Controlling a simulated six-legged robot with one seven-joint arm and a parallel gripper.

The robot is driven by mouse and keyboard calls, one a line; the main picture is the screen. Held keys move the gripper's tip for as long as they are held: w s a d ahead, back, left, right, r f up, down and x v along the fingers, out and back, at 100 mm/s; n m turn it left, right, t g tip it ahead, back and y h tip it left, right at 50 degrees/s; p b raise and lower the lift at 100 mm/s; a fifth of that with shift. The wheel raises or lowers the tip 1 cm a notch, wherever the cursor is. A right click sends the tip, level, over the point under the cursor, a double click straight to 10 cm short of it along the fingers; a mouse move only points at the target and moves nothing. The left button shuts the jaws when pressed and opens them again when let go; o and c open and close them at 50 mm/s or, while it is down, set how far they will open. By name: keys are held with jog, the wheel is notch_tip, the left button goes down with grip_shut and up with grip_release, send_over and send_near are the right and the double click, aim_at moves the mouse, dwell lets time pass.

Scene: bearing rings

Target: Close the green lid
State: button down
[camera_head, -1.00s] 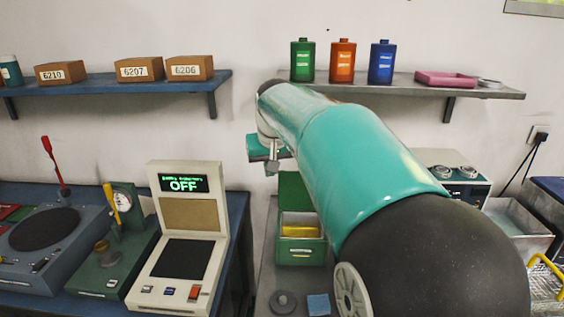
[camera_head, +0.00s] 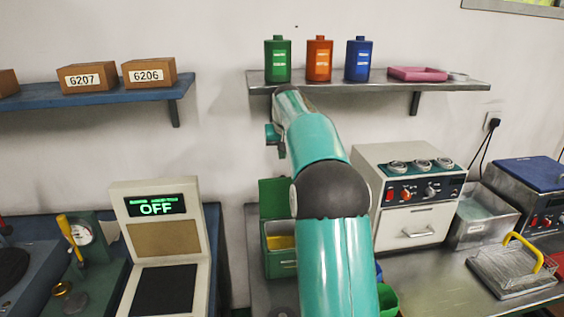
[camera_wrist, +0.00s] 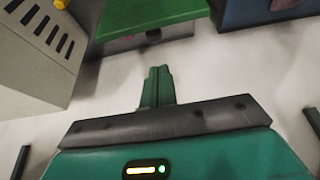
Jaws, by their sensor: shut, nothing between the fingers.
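The green box (camera_head: 280,262) stands on the grey bench, partly behind my arm in the head view. Its green lid (camera_head: 272,196) stands raised, upright at the back of the box. Something yellow (camera_head: 281,242) shows inside the box. My gripper (camera_wrist: 157,85) is shut and empty in the wrist view.
Green, orange and blue bottles (camera_head: 318,60) and a pink tray (camera_head: 418,74) stand on the shelf (camera_head: 450,86) above. A white device reading OFF (camera_head: 157,232) is left of the box. A white oven-like unit (camera_head: 412,200) and a wire basket (camera_head: 512,268) are to the right.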

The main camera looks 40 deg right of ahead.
jog(key=x, duration=0.8)
jog(key=shift+s+d+f, duration=0.2)
jog(key=shift+d+f, duration=0.05)
jog(key=shift+f, duration=0.25)
jog(key=shift+w+f, duration=0.1)
jog(key=shift+w, duration=0.05)
